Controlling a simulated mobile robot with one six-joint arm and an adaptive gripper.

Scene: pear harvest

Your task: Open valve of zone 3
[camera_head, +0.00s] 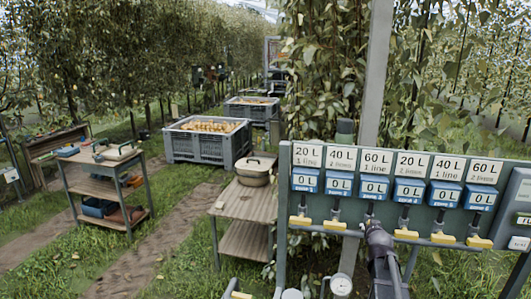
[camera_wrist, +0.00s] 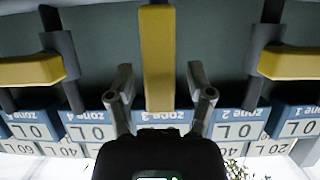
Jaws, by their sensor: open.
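The valve board (camera_head: 410,160) carries a row of blue zone displays with yellow valve handles below. The zone 3 display (camera_head: 374,188) reads 0 L under a "60 L" card. In the upside-down wrist view, the zone 3 handle (camera_wrist: 157,60) is a yellow bar standing in line with its pipe. The zone 4 handle (camera_wrist: 30,70) and zone 2 handle (camera_wrist: 290,63) lie crosswise. My gripper (camera_head: 372,226) is open in front of zone 3. In the wrist view its fingers (camera_wrist: 157,80) stand apart on either side of the handle. My gripper hides this handle in the head view.
Neighbouring handles, such as the zone 2 handle (camera_head: 335,226), sit close on both sides. A gauge (camera_head: 341,285) is below the board. A wooden stand (camera_head: 243,205) with a pot is to the left. Grey pear bins (camera_head: 200,148) stand farther back on the grass.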

